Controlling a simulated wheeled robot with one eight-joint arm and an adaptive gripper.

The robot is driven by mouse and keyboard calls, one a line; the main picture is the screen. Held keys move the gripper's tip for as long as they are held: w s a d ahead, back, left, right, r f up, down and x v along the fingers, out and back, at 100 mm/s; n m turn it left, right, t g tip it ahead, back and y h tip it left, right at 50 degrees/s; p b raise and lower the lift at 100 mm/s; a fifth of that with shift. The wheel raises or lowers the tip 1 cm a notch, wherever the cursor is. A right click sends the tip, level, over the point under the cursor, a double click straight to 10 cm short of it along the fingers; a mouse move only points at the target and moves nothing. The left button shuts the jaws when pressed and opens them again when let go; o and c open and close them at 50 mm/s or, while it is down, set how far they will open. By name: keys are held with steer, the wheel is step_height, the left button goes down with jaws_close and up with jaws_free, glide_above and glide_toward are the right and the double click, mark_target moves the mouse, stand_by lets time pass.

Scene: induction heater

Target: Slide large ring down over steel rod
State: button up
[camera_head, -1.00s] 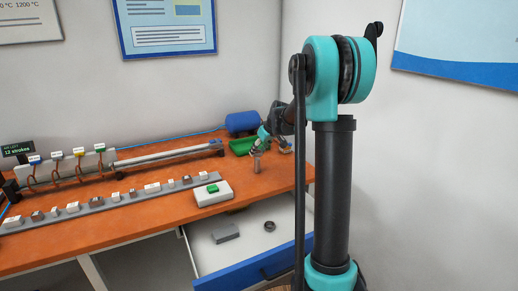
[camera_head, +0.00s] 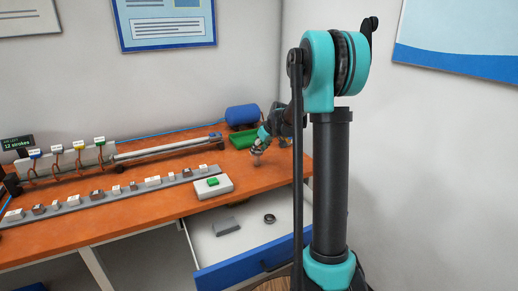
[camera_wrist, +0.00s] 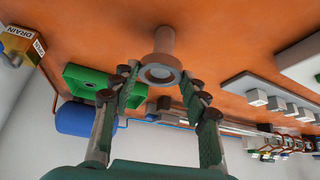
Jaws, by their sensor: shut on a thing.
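The steel rod (camera_wrist: 164,40) is a grey cylinder standing on the orange bench. In the head view, the rod (camera_head: 257,161) is small, near the bench's right part. My gripper (camera_wrist: 158,80) is shut on the ring, one finger on each side. In the head view, my gripper (camera_head: 260,147) is directly above the rod.
A green tray (camera_head: 242,140) and a blue cylinder (camera_head: 242,118) stand behind. A white box with a green button (camera_head: 213,186) is left of the rod. The open drawer (camera_head: 250,240) holds a grey block (camera_head: 227,226) and a dark ring (camera_head: 269,218).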

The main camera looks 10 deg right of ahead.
stand_by(0.3)
steer(key=o, duration=1.3)
steer(key=v, duration=1.2)
steer(key=s+f+m+h, duration=0.1)
steer(key=s+f+m, duration=0.1)
steer(key=s+f, duration=0.4)
steer(key=s+f+m+g+h, duration=0.1)
steer(key=s+f, duration=0.5)
steer(key=s, duration=1.1)
steer(key=s+f+m+h, duration=0.1)
steer(key=s+f, duration=0.5)
steer(key=s, duration=0.6)
steer(key=shift+d+f+m+g, duration=0.1)
steer(key=shift+f+m+g, duration=0.2)
steer(key=shift+m, duration=0.6)
